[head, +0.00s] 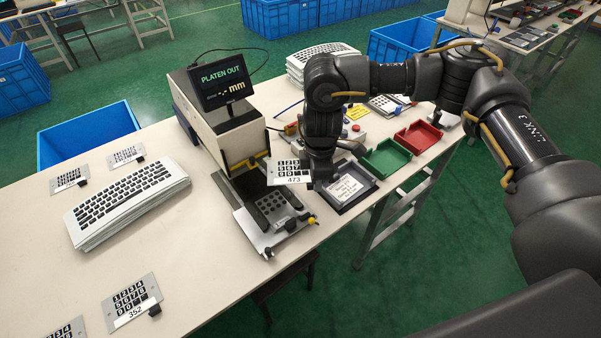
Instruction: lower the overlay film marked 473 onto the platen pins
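The overlay film marked 473 (292,179) is a small white sheet with black key squares. It is over the back part of the pulled-out platen (268,238), near the press opening, and looks raised above it. My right gripper (320,180) points down at the film's right edge and appears to hold it there; its fingertips are mostly hidden. The platen carries a dark keypad block (272,207) with round spots. The pins cannot be made out. The press (228,140) has a screen (222,82) reading "PLATEN OUT" and "-.- mm". My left gripper is not in view.
Other films, including one marked 352 (132,301), lie on the left of the table (205,275). A keyboard stack (127,203) lies left of the press. A dark tray (350,187), a green tray (387,159) and a red tray (419,137) stand at right.

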